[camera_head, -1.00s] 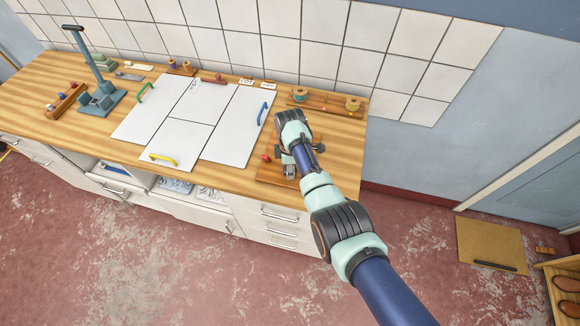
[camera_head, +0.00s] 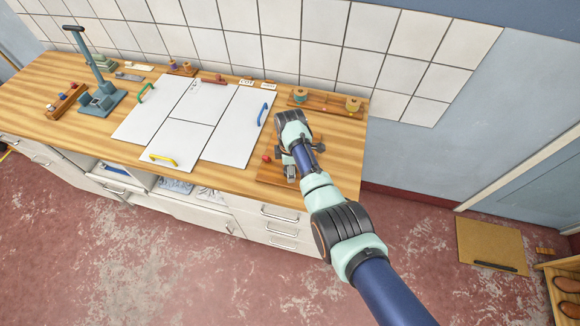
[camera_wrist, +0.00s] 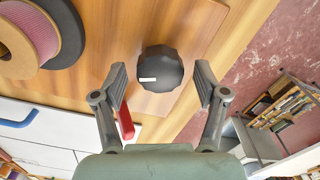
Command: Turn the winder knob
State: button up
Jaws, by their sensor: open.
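The winder knob (camera_wrist: 160,68) is a dark, ridged round knob with a white mark, seen in the wrist view on a wooden board (camera_wrist: 190,20). My gripper (camera_wrist: 161,80) is open, with one finger on each side of the knob. Small gaps show between the fingers and the knob, and I cannot tell their exact height over it. In the head view my gripper (camera_head: 290,168) is over the board (camera_head: 268,172) at the right end of the bench, and my arm hides the knob there.
A red part (camera_wrist: 125,121) lies close to the left finger. White panels (camera_head: 235,135) with coloured handles cover the bench's middle. Spools on a rack (camera_head: 325,101) stand behind my arm.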

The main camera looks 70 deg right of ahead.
notch_tip(320, 180, up, 12)
dwell(0.4)
dwell(0.4)
